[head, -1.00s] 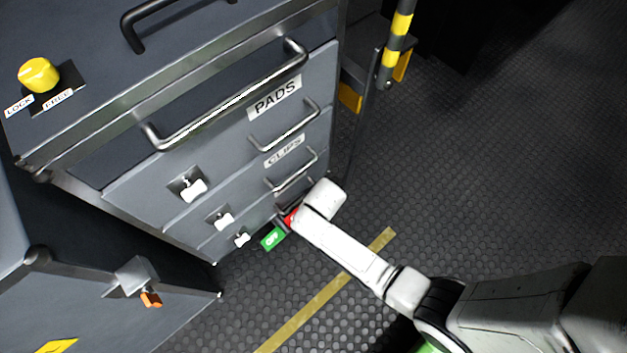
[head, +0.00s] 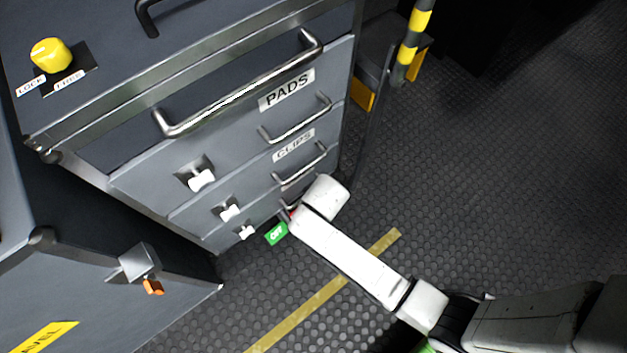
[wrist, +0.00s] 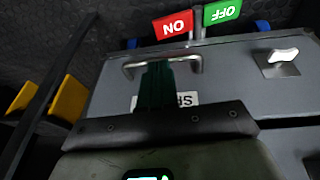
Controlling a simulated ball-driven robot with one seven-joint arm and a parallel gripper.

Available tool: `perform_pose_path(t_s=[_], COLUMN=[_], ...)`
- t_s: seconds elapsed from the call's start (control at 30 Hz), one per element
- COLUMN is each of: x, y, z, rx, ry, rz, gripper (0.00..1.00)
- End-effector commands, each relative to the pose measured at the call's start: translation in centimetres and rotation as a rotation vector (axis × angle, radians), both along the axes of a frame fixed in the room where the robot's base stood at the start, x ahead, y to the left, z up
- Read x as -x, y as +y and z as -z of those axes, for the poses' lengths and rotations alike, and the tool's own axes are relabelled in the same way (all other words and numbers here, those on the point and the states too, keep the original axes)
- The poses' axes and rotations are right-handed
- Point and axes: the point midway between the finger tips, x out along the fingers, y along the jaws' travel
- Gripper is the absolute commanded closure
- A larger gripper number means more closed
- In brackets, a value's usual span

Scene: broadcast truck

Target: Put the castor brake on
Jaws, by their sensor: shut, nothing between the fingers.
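The castor brake shows as two small pedals at the foot of the grey drawer cabinet. The green OFF pedal (head: 276,233) is in plain view in the head view, and the red one (head: 292,214) beside it is mostly hidden by my arm. In the wrist view the red ON pedal (wrist: 172,25) and green OFF pedal (wrist: 222,12) sit side by side at the top, upside down. My gripper (wrist: 158,66) has dark fingers that are shut and empty. They appear over a drawer handle in the picture, apart from the pedals; contact with the handle cannot be told.
The drawer cabinet (head: 235,150) has handles (head: 300,130) and white latches (head: 201,180) standing out. A yellow LOCK/FREE knob (head: 51,55) is on top. A second case (head: 70,285) stands at lower left. A striped post (head: 410,45) stands behind. Floor (head: 500,170) to the right is clear.

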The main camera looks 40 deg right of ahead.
Motion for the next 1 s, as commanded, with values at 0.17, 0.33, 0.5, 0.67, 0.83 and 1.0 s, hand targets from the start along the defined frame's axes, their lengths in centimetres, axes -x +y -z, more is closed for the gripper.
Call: perform_pose_path(t_s=[0.17,0.33,0.5,0.67,0.83,1.0], x=[-0.4,-1.2,-2.2,-3.0,-2.9,-2.9], y=[-0.1,-0.3,-0.6,-0.9,-1.5,-1.8], z=[1.4,4.4,7.7,10.5,12.5,13.4], rx=[0.0,0.0,0.0,0.0,0.0,0.0], ry=[0.0,0.0,0.0,0.001,0.001,0.0], rz=[0.0,0.0,0.0,0.001,0.001,0.0], gripper=[1.0,1.0,1.0,1.0,1.0,1.0])
